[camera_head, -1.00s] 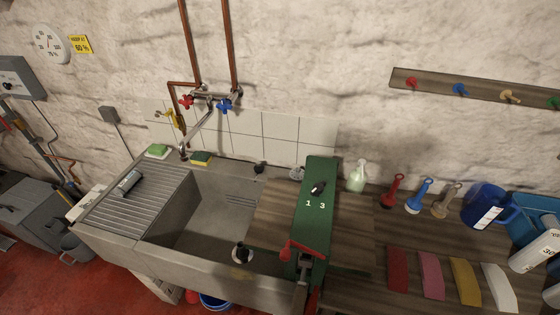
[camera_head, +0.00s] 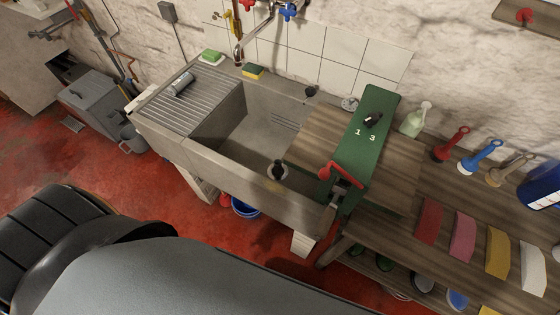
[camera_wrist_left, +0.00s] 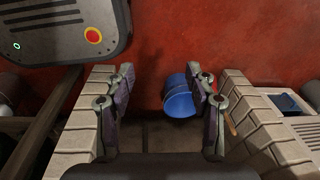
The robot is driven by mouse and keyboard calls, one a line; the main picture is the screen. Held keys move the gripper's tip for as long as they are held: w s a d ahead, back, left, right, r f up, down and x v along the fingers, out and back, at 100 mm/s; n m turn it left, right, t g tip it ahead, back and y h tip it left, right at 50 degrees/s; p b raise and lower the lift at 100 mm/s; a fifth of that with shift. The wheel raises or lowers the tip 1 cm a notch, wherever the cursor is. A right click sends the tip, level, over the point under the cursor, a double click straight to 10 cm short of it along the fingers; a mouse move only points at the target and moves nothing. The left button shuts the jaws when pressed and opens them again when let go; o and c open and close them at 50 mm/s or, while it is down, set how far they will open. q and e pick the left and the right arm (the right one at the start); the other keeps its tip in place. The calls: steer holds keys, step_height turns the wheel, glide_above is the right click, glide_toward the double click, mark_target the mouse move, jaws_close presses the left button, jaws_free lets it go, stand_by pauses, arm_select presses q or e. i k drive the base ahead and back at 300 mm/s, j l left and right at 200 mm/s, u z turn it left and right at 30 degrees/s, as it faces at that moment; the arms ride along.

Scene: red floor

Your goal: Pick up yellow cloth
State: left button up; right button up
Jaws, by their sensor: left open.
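In the head view a grey link of my arm fills the lower left, and no fingers show. My right gripper is not in view.
A red cloth (camera_head: 429,221) lies left of the pink one. A stone sink (camera_head: 208,150), a green board (camera_head: 371,125) and a spray bottle (camera_head: 415,119) stand farther left. Brushes (camera_head: 480,155) and a blue jug (camera_head: 542,187) line the back. Shelf items sit below the counter.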

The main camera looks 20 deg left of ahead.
mark_target(498, 264)
steer(key=z, duration=1.7)
steer(key=l+u, duration=0.2)
steer(key=u, duration=0.15)
